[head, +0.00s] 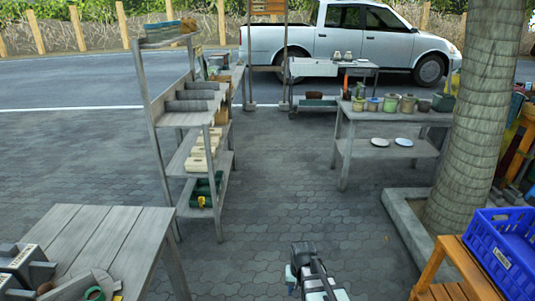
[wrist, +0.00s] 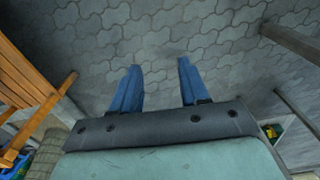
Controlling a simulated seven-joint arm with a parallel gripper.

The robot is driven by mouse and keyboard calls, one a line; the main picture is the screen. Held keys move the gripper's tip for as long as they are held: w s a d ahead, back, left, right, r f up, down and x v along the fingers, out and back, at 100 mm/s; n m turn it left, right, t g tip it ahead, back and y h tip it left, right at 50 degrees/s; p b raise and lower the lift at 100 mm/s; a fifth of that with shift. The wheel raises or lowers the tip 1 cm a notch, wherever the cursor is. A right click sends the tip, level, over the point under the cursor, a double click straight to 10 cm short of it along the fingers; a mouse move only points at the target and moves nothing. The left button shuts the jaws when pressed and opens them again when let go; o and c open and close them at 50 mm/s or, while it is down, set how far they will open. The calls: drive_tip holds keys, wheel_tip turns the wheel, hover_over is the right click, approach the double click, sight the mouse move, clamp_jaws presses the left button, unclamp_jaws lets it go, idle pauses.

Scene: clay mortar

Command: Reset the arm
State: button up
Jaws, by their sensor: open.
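My gripper (wrist: 158,80) shows in the wrist view with its two blue fingers apart and nothing between them. Grey paving (wrist: 155,30) lies beyond the fingertips. In the head view part of my arm shows low in the middle, over the paving, and I cannot make out the fingers there. The arm is clear of the tables and shelves.
A grey wooden table (head: 95,235) stands at the left, with a shelf rack (head: 155,118) behind it. An orange wooden stand (head: 460,268) with a blue crate (head: 507,245) is at the right, near a tree trunk (head: 480,110). A table with pots (head: 345,115) stands further back. Paving between is clear.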

drive_tip(key=s+d+f+n, duration=0.1)
drive_tip(key=s+d+f, duration=0.1)
drive_tip(key=s+d, duration=0.35)
drive_tip(key=s+f+g, duration=0.3)
drive_tip(key=s+f, duration=0.7)
drive_tip(key=s, duration=0.4)
drive_tip(key=s+f+g, duration=0.3)
drive_tip(key=s+f, duration=0.7)
drive_tip(key=s, duration=0.4)
drive_tip(key=shift+s+d+f+g, duration=0.15)
drive_tip(key=shift+d+g, duration=0.25)
drive_tip(key=shift+d, duration=0.05)
